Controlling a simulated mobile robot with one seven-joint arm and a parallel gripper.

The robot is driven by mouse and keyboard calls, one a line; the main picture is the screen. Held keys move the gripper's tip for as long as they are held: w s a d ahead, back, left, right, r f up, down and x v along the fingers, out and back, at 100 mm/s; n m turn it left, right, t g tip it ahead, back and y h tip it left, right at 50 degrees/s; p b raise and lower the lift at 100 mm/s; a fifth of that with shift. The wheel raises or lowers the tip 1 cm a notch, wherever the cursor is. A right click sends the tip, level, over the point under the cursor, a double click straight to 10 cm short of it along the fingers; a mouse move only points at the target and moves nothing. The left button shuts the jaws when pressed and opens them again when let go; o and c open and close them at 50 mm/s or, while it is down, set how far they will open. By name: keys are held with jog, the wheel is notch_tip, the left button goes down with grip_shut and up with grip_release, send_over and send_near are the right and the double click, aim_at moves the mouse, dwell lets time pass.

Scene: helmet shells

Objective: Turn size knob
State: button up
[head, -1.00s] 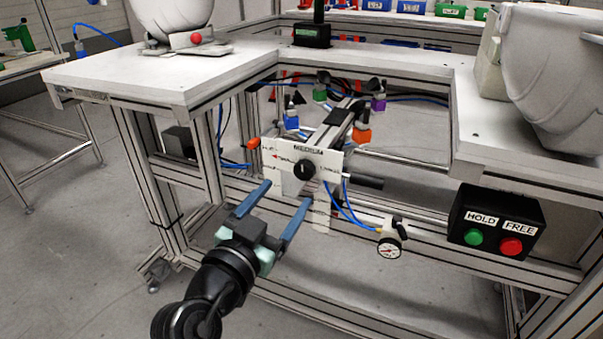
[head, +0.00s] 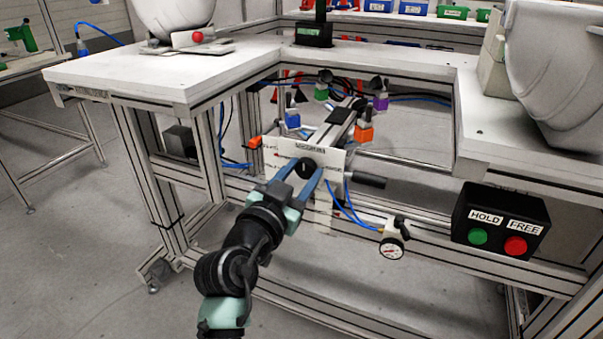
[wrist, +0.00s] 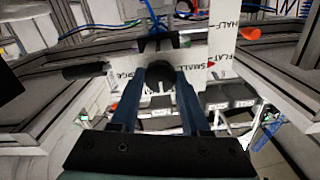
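The size knob (head: 306,168) is a round black knob on the front of a white upright plate (head: 331,162) with printed size labels. My gripper (head: 304,170) is at the plate, with one blue finger on each side of the knob. In the wrist view the dark knob (wrist: 159,76) sits between the fingertips (wrist: 159,80), which appear to bear on its sides. The fingers look shut on it. The labels on the plate (wrist: 220,50) include SMALL, FLAT and HALF. The fingers partly cover the knob's rim, and its pointer cannot be made out.
An orange tip (head: 255,142) is at the plate's left edge and a dark handle (head: 369,180) at its right. Blue hoses run down to a gauge (head: 392,248). A HOLD/FREE button box (head: 500,222) is at the right. Aluminium frame beams surround the fixture; the floor in front is open.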

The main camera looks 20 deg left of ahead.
grip_shut()
jog(key=shift+n, duration=0.5)
jog(key=n+p, duration=0.1)
jog(key=n, duration=0.2)
jog(key=shift+p, duration=0.4)
jog(key=n+p, duration=0.2)
jog(key=n, duration=0.2)
jog(key=n+p, duration=0.2)
jog(key=n, duration=0.3)
jog(key=shift+n+p, duration=0.35)
jog(key=shift+n, duration=0.05)
jog(key=shift+n+p, duration=0.75)
jog(key=shift+n, duration=0.75)
jog(key=shift+f, duration=0.1)
